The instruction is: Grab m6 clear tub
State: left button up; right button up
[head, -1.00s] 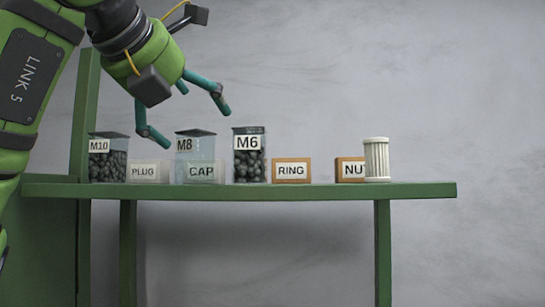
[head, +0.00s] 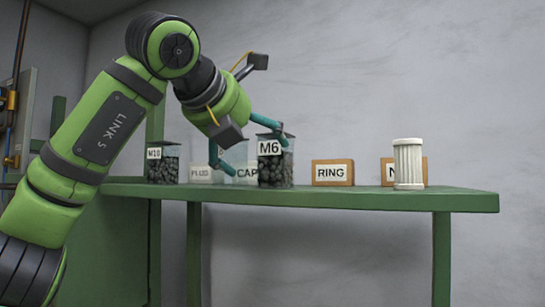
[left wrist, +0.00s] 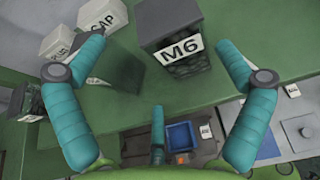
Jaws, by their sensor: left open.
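The M6 clear tub (head: 275,168) stands upright on the green shelf (head: 330,199), filled with dark round parts and labelled M6. In the left wrist view the M6 tub (left wrist: 172,40) shows ahead, between the outer fingertips but nearer the right one. My left gripper (head: 250,147) is open and empty. In the head view one fingertip overlaps the tub's upper edge and another is to its left; I cannot tell whether either touches it. In the left wrist view my left gripper (left wrist: 158,48) has its fingers spread wide. My right gripper is not in view.
A mostly hidden clear tub (head: 238,158) stands left of M6, near the CAP block (head: 246,173) and PLUG block (head: 201,175). The M10 tub (head: 163,165) is farther left. The RING block (head: 332,173) and a white ribbed cylinder (head: 408,164) stand right.

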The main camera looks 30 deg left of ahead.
aim_at(263, 148)
pick_arm(q)
jog(key=w, duration=0.1)
jog(key=w+p, duration=0.1)
jog(key=w+d+f, duration=0.1)
jog(key=shift+w, duration=0.25)
jog(key=shift+w+d+f, duration=0.1)
jog(key=shift+w, duration=0.05)
jog(key=shift+a, duration=0.25)
jog(key=c, duration=1.5)
jog(key=shift+d, duration=0.1)
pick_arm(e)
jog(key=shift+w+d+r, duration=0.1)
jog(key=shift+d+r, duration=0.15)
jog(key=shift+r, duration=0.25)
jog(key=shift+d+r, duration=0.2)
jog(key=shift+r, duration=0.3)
